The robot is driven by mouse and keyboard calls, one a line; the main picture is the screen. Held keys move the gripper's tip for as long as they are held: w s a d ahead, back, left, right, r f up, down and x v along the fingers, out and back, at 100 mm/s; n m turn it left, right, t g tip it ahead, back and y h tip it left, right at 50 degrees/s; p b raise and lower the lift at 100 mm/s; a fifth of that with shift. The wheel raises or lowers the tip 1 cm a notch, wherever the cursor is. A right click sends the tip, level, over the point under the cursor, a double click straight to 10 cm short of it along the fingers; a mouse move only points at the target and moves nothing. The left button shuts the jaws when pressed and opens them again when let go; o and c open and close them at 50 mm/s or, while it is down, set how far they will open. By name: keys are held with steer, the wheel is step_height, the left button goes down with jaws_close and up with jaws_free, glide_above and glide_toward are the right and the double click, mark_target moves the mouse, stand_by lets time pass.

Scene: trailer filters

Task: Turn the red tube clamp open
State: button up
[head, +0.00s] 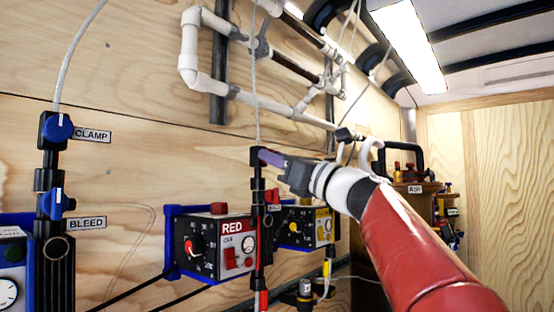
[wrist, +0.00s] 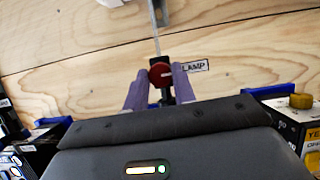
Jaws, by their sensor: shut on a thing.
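The red clamp knob (wrist: 159,74) is a round red knob on a black fitting, with a pale mark that seems to lie sideways. It sits between the two purple fingers of my gripper (wrist: 160,82) in the wrist view, which are shut on it. A partly covered label (wrist: 195,66) reading "LAMP" is just to its right. In the head view my gripper (head: 264,155) reaches from the right to the top of the red line's black post (head: 256,222), and its fingers hide the knob.
Below is a red bleed knob (head: 272,196). The red control box (head: 215,245) is left of the post, the yellow box (head: 307,228) right. A blue clamp (head: 58,127) and blue bleed knob (head: 51,203) are at far left. White pipes (head: 190,50) run above.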

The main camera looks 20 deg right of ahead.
steer(key=shift+n, duration=0.3)
steer(key=n, duration=0.2)
steer(key=n+g+y, duration=0.1)
steer(key=n, duration=0.1)
steer(key=shift+d+g+y+b, duration=0.1)
steer(key=shift+g+y+b, duration=0.2)
steer(key=n+g, duration=0.1)
steer(key=n, duration=0.1)
steer(key=n+g+y, duration=0.1)
steer(key=n, duration=0.2)
steer(key=shift+w+r+g+p, duration=0.1)
steer(key=shift+r+g+p, duration=0.05)
steer(key=shift+g+p, duration=0.15)
steer(key=n+g, duration=0.1)
steer(key=n, duration=0.3)
steer(key=n+g, duration=0.2)
steer(key=n, duration=0.1)
steer(key=shift+d+n+p, duration=0.15)
steer(key=shift+n+p, duration=0.25)
steer(key=o, duration=1)
